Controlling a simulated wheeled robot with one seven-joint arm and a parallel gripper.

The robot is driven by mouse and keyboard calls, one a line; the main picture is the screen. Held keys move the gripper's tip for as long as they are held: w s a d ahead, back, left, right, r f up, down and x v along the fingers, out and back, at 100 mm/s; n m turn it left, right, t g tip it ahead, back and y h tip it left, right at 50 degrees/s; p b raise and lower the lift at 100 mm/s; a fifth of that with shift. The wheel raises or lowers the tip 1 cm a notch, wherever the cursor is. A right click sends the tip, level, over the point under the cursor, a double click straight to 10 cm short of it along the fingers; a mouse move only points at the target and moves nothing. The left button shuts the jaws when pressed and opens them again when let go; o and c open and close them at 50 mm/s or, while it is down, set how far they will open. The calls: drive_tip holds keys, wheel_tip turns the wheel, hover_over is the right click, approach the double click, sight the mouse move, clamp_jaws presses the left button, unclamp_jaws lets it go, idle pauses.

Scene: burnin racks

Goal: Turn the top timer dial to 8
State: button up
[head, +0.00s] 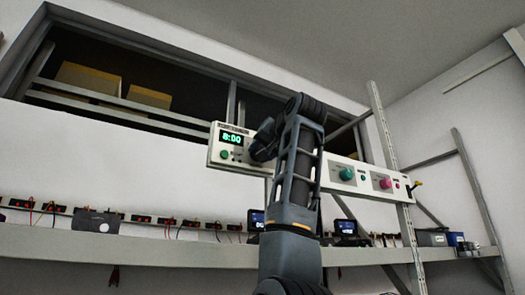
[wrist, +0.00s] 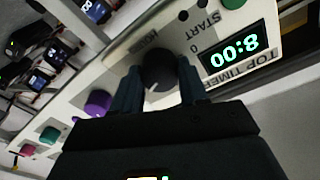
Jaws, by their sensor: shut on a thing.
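In the wrist view the display (wrist: 234,49) appears upside down, beside the "TOP TIMER" label. The black top timer dial (wrist: 158,70) sits between the fingers of my gripper (wrist: 158,88), which is shut on it. The pointer on the dial is hard to read. In the head view my gripper (head: 262,142) is at the panel and my arm hides the dial. A green start button (head: 224,155) is left of my gripper.
Right of my arm the panel carries a teal knob (head: 347,174) and a pink knob (head: 385,183). A purple knob (wrist: 97,103) shows in the wrist view. A long shelf (head: 150,247) with wired devices runs below. A rack post (head: 384,150) stands at the right.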

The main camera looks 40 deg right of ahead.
drive_tip(key=shift+f+m, duration=0.1)
drive_tip(key=shift+m, duration=0.9)
drive_tip(key=o, duration=1.1)
drive_tip(key=shift+c, duration=0.2)
drive_tip(key=b+v, duration=0.2)
drive_tip(key=v, duration=0.5)
drive_tip(key=shift+s+a+b, duration=0.15)
drive_tip(key=shift+s+b, duration=0.2)
drive_tip(key=shift+b, duration=0.05)
